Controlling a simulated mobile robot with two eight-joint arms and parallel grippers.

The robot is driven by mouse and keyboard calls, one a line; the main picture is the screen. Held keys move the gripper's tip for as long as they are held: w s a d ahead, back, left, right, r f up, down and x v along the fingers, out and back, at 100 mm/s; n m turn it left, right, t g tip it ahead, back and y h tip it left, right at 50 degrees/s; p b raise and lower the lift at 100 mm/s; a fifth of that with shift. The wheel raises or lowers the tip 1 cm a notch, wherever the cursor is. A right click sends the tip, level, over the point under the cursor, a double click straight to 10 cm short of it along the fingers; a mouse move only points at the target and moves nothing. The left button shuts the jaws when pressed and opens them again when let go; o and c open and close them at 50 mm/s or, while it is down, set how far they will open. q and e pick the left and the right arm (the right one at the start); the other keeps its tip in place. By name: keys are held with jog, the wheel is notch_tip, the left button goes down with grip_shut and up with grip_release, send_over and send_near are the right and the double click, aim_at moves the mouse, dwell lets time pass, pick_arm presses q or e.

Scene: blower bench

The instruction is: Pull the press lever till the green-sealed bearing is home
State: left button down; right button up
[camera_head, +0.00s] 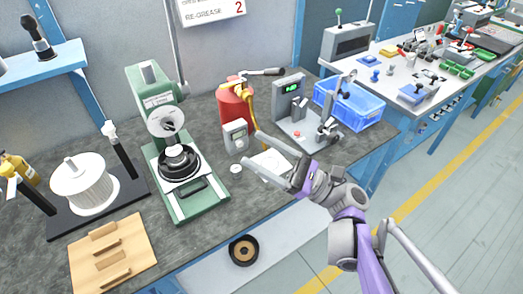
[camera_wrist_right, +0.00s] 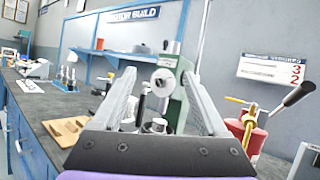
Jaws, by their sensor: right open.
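The green press (camera_head: 148,85) stands on the bench, left of centre, with a pale round hub on its front. A dark part at the hub may be the lever seen end-on; I cannot tell. A black round housing (camera_head: 180,161) sits on the press base. I cannot make out a green seal. My right gripper (camera_head: 250,149) is open and empty, above the bench to the right of the press, apart from it. In the right wrist view the press (camera_wrist_right: 181,105) shows between the open fingers (camera_wrist_right: 158,75). My left gripper is not in view.
A red canister (camera_head: 232,105) with a yellow hose and black-handled lever stands behind a grey box (camera_head: 236,136). A grey device (camera_head: 290,95) and blue crate (camera_head: 350,105) are to the right. A white spool (camera_head: 84,187) and wooden board (camera_head: 112,255) are left.

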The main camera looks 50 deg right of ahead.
jog(key=shift+s, duration=0.1)
jog(key=b+v, duration=0.1)
jog(key=v, duration=0.9)
jog(key=shift+s+f, duration=0.15)
jog(key=shift+s, duration=0.1)
jog(key=shift+d, duration=0.15)
